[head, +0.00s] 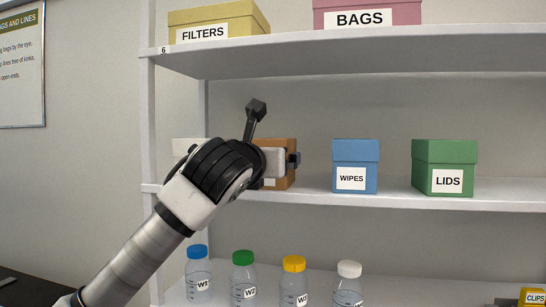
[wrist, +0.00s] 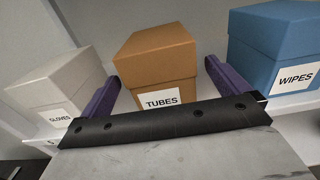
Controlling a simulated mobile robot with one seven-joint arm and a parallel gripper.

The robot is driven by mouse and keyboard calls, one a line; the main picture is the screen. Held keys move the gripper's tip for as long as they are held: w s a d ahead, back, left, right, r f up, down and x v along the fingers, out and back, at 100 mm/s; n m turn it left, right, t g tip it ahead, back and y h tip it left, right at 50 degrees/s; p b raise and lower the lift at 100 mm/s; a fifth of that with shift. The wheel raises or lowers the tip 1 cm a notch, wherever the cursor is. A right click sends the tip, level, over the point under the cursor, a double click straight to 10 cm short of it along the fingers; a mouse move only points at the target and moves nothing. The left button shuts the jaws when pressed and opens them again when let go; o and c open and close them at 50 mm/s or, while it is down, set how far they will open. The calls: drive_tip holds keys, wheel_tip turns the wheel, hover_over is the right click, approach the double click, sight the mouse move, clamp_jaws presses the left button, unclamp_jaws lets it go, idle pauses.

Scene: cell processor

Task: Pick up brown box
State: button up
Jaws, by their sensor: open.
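The brown box (wrist: 158,66), labelled TUBES, stands upright on the middle shelf. In the head view the brown box (head: 287,152) is mostly hidden behind my wrist and gripper. My gripper (wrist: 163,80) is open, with its two purple fingers on either side of the brown box's front in the wrist view. The fingers look close to the box's sides; whether they touch it I cannot tell. In the head view my gripper (head: 293,160) is at the shelf in front of the box, its fingers largely hidden.
A white GLOVES box (wrist: 55,88) stands left of the brown box, and a blue WIPES box (head: 356,158) stands right. A green LIDS box (head: 444,160) is further right. The upper shelf (head: 330,52) is above, and capped bottles (head: 294,281) stand below.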

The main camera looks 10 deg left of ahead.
drive_tip(key=w+p, duration=0.3)
drive_tip(key=w, duration=0.1)
drive_tip(key=shift+f, duration=0.1)
drive_tip(key=shift+w+f, duration=0.2)
drive_tip(key=shift+w, duration=0.45)
drive_tip(key=c, duration=1.1)
